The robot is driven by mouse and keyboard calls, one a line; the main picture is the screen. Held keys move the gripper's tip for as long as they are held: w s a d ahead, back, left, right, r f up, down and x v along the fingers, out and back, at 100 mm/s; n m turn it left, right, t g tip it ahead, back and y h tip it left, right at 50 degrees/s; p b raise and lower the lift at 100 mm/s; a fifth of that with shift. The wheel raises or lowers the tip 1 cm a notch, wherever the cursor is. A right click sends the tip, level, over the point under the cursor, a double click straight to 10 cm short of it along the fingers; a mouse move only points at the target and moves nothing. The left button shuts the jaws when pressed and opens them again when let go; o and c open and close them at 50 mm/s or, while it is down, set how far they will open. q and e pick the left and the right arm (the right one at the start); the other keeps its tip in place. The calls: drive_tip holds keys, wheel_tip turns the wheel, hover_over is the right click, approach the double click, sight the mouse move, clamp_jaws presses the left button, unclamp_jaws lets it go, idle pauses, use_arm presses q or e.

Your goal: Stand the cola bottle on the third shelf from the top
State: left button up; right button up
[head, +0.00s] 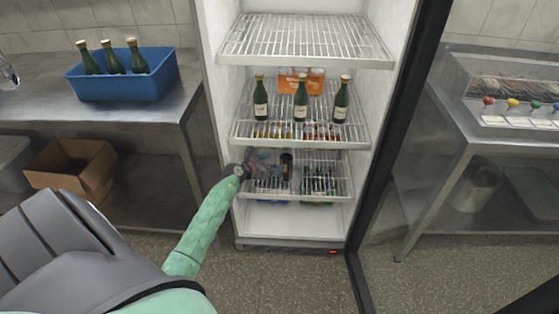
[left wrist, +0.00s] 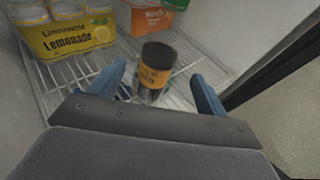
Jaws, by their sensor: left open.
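The cola bottle (left wrist: 153,72) is dark with an orange label. It stands upright on the wire rack of the third shelf from the top (head: 318,196), inside the open fridge. In the head view it shows as a small dark shape (head: 286,164) under the second shelf. My left gripper (left wrist: 158,76) is open, with one blue finger on each side of the bottle and gaps visible between. In the head view this gripper (head: 264,168) reaches in at the shelf's left side, partly hidden by the wrist. My right gripper is not in view.
A yellow lemonade pack (left wrist: 68,38) and an orange pack (left wrist: 153,19) stand behind the bottle. Green bottles (head: 300,100) stand on the second shelf (head: 295,138) above. The top shelf (head: 305,42) is empty. The fridge wall is close on the left.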

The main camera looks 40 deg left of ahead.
use_arm(q)
drive_tip(key=s+a+b, duration=0.1)
drive_tip(key=s+a, duration=0.1)
drive_tip(key=s, duration=0.6)
drive_tip(key=shift+s, duration=0.4)
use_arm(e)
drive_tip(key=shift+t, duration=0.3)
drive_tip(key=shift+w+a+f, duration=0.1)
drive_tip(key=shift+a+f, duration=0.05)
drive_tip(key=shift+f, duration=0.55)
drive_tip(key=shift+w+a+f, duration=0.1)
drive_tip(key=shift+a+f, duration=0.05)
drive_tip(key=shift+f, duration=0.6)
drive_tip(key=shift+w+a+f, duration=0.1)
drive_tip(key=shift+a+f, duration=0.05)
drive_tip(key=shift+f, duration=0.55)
